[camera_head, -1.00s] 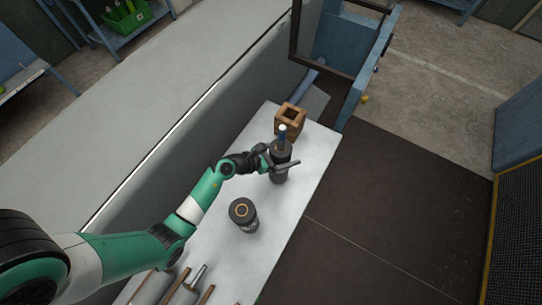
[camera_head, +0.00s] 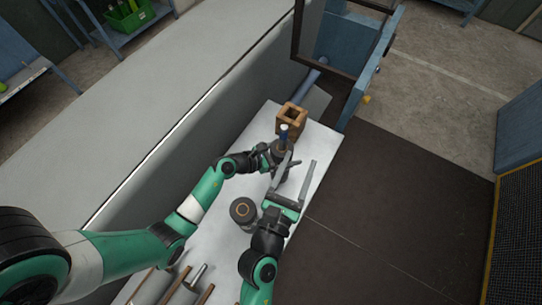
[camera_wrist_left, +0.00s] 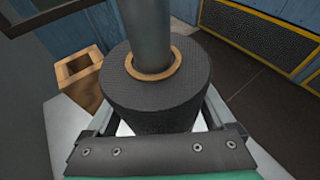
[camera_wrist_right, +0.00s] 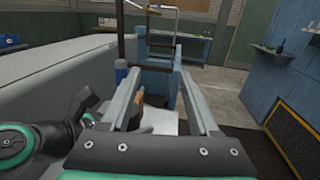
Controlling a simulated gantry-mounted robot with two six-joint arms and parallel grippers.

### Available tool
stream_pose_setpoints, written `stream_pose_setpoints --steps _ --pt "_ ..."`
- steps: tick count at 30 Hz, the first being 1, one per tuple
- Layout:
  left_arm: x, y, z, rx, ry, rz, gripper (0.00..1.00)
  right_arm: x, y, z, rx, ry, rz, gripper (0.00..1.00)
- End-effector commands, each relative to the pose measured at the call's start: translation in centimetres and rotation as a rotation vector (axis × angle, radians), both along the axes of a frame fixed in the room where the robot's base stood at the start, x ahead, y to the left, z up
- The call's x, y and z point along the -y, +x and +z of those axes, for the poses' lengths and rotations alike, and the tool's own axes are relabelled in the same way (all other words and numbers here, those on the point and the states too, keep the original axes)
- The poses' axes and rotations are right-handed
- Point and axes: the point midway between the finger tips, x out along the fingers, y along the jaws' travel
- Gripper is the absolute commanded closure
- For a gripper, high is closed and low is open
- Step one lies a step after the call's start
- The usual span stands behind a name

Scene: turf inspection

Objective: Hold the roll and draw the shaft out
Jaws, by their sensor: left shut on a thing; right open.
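The dark grey roll (camera_head: 272,152) stands on the light table, partly hidden by my grippers. Its top shows in the left wrist view (camera_wrist_left: 150,105) with a tan core ring (camera_wrist_left: 129,66). A grey shaft (camera_wrist_left: 150,35) stands upright in the core; its blue upper part (camera_head: 284,133) shows in the head view. My left gripper (camera_head: 280,166) is shut around the roll, one finger on each side. My right gripper (camera_head: 298,168) is open and empty, its fingers reaching toward the roll and shaft. In the right wrist view, a blue cylinder (camera_wrist_right: 121,72) shows left of the fingers.
A hollow wooden block (camera_head: 290,121) stands just beyond the roll. A second dark roll (camera_head: 243,211) stands nearer, beside my right arm. Several rods and bars (camera_head: 180,285) lie at the table's near end. A blue frame (camera_head: 360,90) stands past the far end.

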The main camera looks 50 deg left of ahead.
Motion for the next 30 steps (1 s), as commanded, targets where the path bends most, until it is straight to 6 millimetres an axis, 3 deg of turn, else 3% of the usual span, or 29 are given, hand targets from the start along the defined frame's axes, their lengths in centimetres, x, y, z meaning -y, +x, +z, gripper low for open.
stream_pose_setpoints --steps 1,4,11,17,30 --pt "0.0 0.0 0.0 -0.001 0.0 0.0 1.0 -1.1 -1.7 -1.0 -0.013 -0.015 0.038 0.39" --pt "0.0 0.0 0.0 -0.001 0.0 0.0 1.0 -2.6 -4.0 -2.1 -0.024 -0.03 0.089 0.39" --pt "0.0 0.0 0.0 -0.001 0.0 0.0 1.0 -3.6 -5.1 -2.1 -0.025 -0.03 0.117 0.39" --pt "0.0 0.0 0.0 -0.001 0.0 0.0 1.0 -4.6 -3.7 -2.0 -0.025 -0.028 0.115 0.39" --pt "0.0 0.0 -0.1 -0.001 0.0 0.0 1.0 -9.6 3.0 -1.9 -0.023 -0.029 0.112 0.39"
